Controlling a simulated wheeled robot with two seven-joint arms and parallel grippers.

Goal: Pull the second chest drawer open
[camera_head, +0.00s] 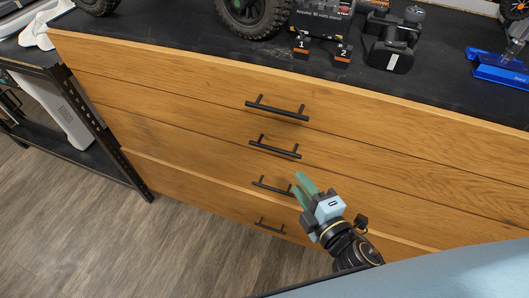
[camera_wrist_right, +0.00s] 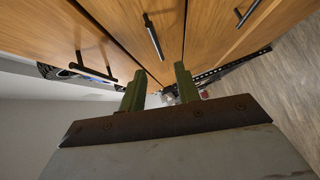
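The wooden chest (camera_head: 180,88) has several drawers stacked one above another, each with a black bar handle. The second drawer's handle (camera_head: 275,147) is bare, and no gripper touches it. It also appears in the right wrist view (camera_wrist_right: 153,36), ahead of the fingers. My right gripper (camera_head: 305,184) is in front of the chest, lower and to the right of that handle. In the head view it overlaps the right end of the third handle (camera_head: 270,185). Its two green fingers stand apart and empty, as the right wrist view (camera_wrist_right: 160,86) shows. My left gripper is out of view.
The top drawer's handle (camera_head: 277,108) is above and the bottom handle (camera_head: 270,225) below. The black chest top holds a wheeled vehicle (camera_head: 255,15), numbered black-and-orange parts (camera_head: 301,46) and a blue tray (camera_head: 500,71). A black-framed shelf (camera_head: 100,125) stands left. The floor (camera_head: 190,235) in front is clear.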

